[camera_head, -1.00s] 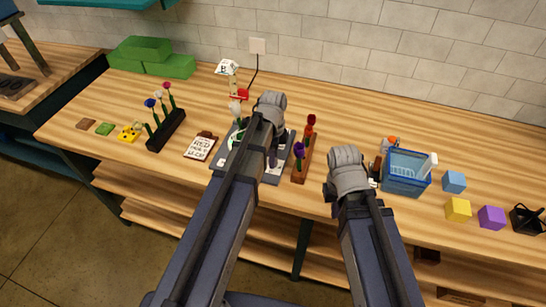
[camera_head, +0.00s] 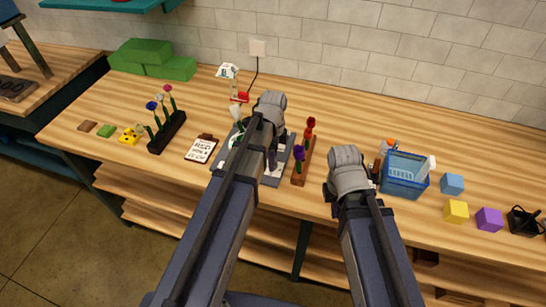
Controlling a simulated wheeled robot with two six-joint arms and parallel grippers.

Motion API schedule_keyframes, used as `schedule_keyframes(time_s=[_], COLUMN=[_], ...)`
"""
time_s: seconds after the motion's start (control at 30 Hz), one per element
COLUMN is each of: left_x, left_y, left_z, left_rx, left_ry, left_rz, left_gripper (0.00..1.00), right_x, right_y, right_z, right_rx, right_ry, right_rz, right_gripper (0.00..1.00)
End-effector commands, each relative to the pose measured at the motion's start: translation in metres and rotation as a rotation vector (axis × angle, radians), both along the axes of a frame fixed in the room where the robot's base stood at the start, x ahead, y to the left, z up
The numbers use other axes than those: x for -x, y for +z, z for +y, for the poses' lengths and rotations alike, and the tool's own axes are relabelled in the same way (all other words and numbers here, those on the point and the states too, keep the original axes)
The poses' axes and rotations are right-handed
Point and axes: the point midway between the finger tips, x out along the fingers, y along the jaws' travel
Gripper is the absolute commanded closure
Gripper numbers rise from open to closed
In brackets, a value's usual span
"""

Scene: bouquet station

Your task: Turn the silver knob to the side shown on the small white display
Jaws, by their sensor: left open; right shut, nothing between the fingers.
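A small white display (camera_head: 228,71) stands at the back of the table on a thin post. Its dark marking is too small to read. I cannot make out the silver knob; my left arm covers part of the grey board (camera_head: 271,178). My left gripper (camera_head: 272,158) points down over the board's right part, and its fingertips are hard to see. It is open. My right gripper (camera_head: 330,193) is shut and empty near the table's front edge, between the brown flower holder and the blue basket. My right wrist mostly hides it.
A brown holder (camera_head: 299,177) with red and purple flowers stands right of the board. A blue basket (camera_head: 405,187) and coloured cubes are at right. A clipboard (camera_head: 201,149), a black flower holder (camera_head: 166,134) and green blocks (camera_head: 153,60) are at left. The back middle is mostly clear.

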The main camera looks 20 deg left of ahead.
Motion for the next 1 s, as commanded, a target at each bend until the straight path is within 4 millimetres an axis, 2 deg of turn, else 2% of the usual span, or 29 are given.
schedule_keyframes(time_s=[0.03,0.43,1.0], left_x=[0.0,-0.002,-0.002], left_y=[0.011,0.061,0.064], left_z=[0.0,0.0,0.0], left_rx=[0.0,0.0,0.0], left_ry=[0.0,0.0,0.0], left_rz=[0.0,0.0,0.0], left_gripper=[0.31,0.31,0.31], right_x=[0.0,0.0,0.0], right_y=[0.011,0.061,0.064], right_z=[0.0,0.0,0.0], right_rx=[0.0,0.0,0.0], right_ry=[0.0,0.002,0.002], right_rz=[0.0,0.0,0.0], right_gripper=[1.0,1.0,1.0])
